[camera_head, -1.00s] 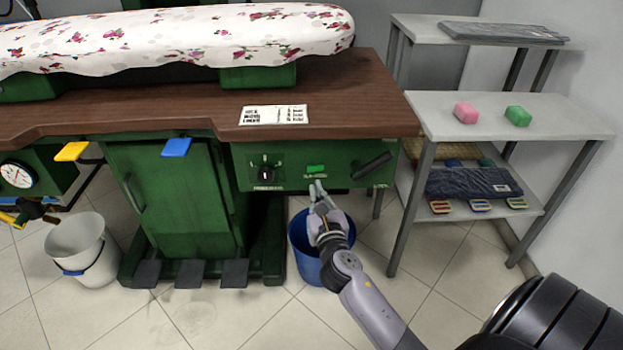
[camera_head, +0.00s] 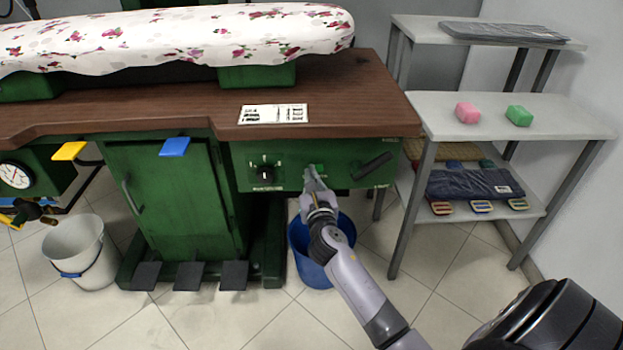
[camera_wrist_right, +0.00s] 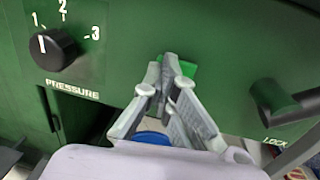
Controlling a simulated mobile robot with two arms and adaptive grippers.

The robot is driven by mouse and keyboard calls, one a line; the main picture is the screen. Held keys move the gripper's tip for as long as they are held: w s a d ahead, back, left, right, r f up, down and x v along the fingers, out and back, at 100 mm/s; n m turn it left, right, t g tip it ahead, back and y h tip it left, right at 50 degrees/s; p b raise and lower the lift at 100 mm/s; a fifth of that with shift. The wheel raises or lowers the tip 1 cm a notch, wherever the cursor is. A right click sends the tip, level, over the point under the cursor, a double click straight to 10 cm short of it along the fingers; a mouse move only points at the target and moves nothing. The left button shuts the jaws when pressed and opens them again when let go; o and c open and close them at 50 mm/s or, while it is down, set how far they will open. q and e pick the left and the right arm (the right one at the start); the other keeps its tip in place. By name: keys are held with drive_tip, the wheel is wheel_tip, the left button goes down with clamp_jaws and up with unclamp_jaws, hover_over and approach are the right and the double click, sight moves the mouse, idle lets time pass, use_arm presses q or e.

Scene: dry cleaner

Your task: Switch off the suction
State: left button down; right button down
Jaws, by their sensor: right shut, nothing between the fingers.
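The green rocker switch (camera_head: 319,168) is on the green front panel (camera_head: 285,152) under the brown tabletop. In the right wrist view the switch (camera_wrist_right: 188,68) shows bright green behind my fingertips, partly hidden. My right gripper (camera_head: 312,172) is shut and empty, its fingertips right at the switch. In the wrist view the closed fingertips (camera_wrist_right: 169,62) overlap the switch's left part. I cannot tell whether they touch it or which way it is tipped. My left gripper is not in view.
A black pressure knob (camera_wrist_right: 53,48) is left of the switch, and a dark lock lever (camera_head: 372,165) is right of it. A blue bucket (camera_head: 305,262) stands below the panel. A grey shelf (camera_head: 560,120) with sponges stands at the right.

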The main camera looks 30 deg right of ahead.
drive_tip(key=v, duration=1.1)
drive_tip(key=shift+s+a, duration=0.3)
drive_tip(key=shift+a, duration=0.05)
